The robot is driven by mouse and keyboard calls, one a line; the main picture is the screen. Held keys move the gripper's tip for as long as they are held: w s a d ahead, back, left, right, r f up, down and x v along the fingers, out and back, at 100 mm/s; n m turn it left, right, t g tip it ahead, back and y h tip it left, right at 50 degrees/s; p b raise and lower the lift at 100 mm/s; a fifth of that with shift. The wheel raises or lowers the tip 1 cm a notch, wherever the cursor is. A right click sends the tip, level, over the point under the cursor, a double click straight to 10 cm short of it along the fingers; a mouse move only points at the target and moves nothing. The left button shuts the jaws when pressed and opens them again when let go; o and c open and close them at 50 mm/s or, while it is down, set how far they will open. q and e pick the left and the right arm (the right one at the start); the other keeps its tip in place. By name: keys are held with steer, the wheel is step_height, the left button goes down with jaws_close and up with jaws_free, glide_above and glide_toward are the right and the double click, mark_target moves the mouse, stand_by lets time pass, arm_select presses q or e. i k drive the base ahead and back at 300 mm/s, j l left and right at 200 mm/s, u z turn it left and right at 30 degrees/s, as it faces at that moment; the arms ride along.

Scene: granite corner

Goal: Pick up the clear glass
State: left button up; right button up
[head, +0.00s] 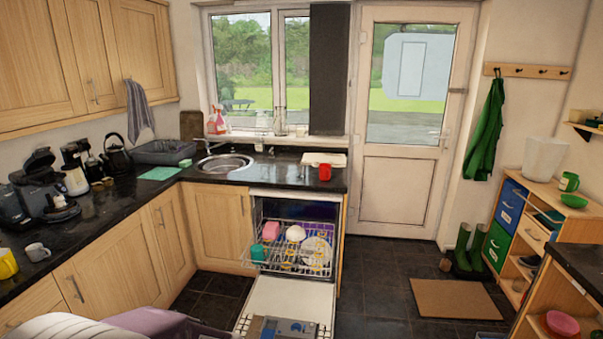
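I cannot single out the clear glass with certainty. A small clear, glass-like item (279,123) stands on the windowsill behind the sink, too small to tell its shape. The open dishwasher (290,205) has its rack pulled out, holding a pink cup (271,230), a teal item (257,252), a white bowl (295,233) and plates; no clear glass can be made out there. Neither of my grippers shows in the head view.
The dishwasher door (285,297) lies open low across the floor. Wellington boots (469,247) and a brown mat (455,299) lie right. Dark floor (375,265) is free before the back door.

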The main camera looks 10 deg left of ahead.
mark_target(300, 165)
steer(key=i+z, duration=0.1)
steer(key=z, duration=0.2)
steer(key=i+z, duration=0.25)
steer(key=i, duration=3.05)
steer(key=i+l+u, duration=0.15)
steer(key=i+u, duration=0.2)
steer(key=i, duration=0.2)
steer(key=i+l+u, duration=0.25)
steer(key=i+u, duration=0.25)
steer(key=u, duration=3.05)
steer(key=i+l+u, duration=0.1)
steer(key=l, duration=0.65)
